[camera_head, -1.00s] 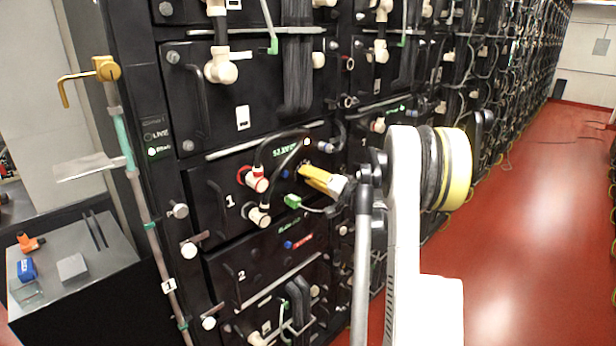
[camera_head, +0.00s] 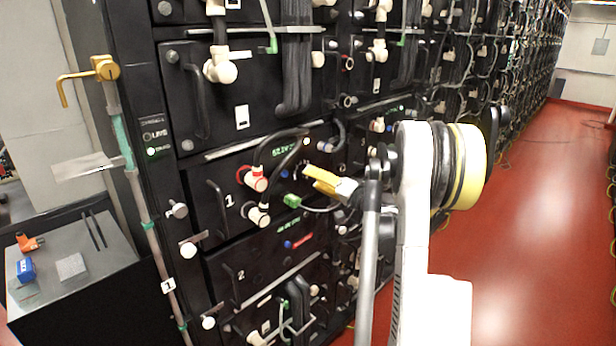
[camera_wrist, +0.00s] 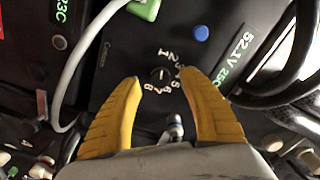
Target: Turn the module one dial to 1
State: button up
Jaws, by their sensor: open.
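Module one (camera_head: 229,200) is the black rack unit marked "1", with a lit green display (camera_head: 284,149). Its dial (camera_wrist: 161,75) shows in the wrist view as a small dark round knob with a light pointer line, ringed by white numbers. The number 1 (camera_wrist: 173,61) is on the ring's upper side. My gripper (camera_wrist: 160,78) is open, with one yellow finger on either side of the dial; I cannot tell whether either touches it. In the head view my gripper (camera_head: 313,178) is at the module's right part and hides the dial.
A blue button (camera_wrist: 201,33) and a green connector (camera_wrist: 145,9) with a grey cable lie near the dial. Black cables with a red-ringed plug (camera_head: 256,179) cross the module's front. A side table (camera_head: 95,262) stands at left. The red aisle floor (camera_head: 530,220) is clear.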

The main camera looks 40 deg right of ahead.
jog(key=s, duration=0.8)
jog(key=shift+s+d, duration=0.3)
jog(key=shift+d, duration=0.05)
